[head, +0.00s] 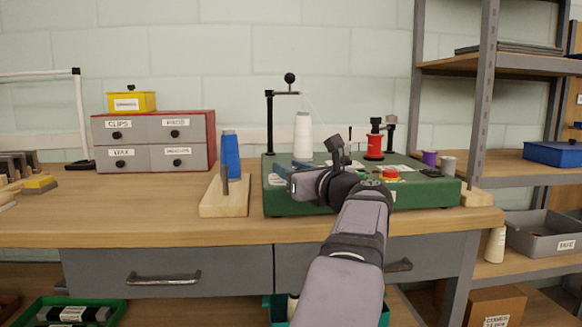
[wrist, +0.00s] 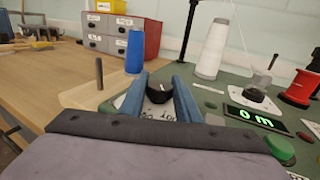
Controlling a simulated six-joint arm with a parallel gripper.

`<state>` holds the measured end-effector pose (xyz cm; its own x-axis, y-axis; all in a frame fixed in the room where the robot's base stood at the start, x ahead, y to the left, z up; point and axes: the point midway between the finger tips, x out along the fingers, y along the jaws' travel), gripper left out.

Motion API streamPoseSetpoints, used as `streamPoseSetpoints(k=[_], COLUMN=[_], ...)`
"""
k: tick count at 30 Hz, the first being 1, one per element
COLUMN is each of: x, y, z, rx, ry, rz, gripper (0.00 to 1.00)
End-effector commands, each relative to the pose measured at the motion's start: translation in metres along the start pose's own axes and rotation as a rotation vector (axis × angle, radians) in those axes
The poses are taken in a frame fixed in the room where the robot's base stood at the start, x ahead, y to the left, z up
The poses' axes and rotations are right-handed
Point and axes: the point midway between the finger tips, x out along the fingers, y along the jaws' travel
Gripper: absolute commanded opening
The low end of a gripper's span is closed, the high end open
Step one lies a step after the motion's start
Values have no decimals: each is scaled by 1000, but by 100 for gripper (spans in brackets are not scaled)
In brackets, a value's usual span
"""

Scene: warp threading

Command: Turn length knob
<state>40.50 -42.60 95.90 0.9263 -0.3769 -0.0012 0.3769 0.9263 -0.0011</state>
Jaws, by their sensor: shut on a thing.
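The length knob (wrist: 159,91), black with a pale pointer line, sits on a white label plate on the green machine (head: 320,203). My gripper (wrist: 160,85) reaches down to it, with one blue finger on each side, shut on the knob. In the head view my gripper (head: 281,171) is over the left end of the machine, and the knob cannot be made out there. The plate's lettering is partly covered by my fingers. A green-lit display (wrist: 257,118) on the machine reads "0 m".
A white thread cone (head: 303,137) and a red spool (head: 375,146) stand on the machine. A blue cone (head: 231,155) stands on a wooden base to the left, close to my gripper. A drawer cabinet (head: 211,140) is farther left.

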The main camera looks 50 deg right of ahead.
Motion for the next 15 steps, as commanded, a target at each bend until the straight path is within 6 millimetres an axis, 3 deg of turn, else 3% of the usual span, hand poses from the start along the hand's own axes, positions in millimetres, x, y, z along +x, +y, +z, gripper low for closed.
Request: streamPoseSetpoints(k=[14,15], x=[0,0], y=[0,0], z=[1,1], rx=[2,2], ry=[-4,-3], rz=[14,13], gripper=[7,39])
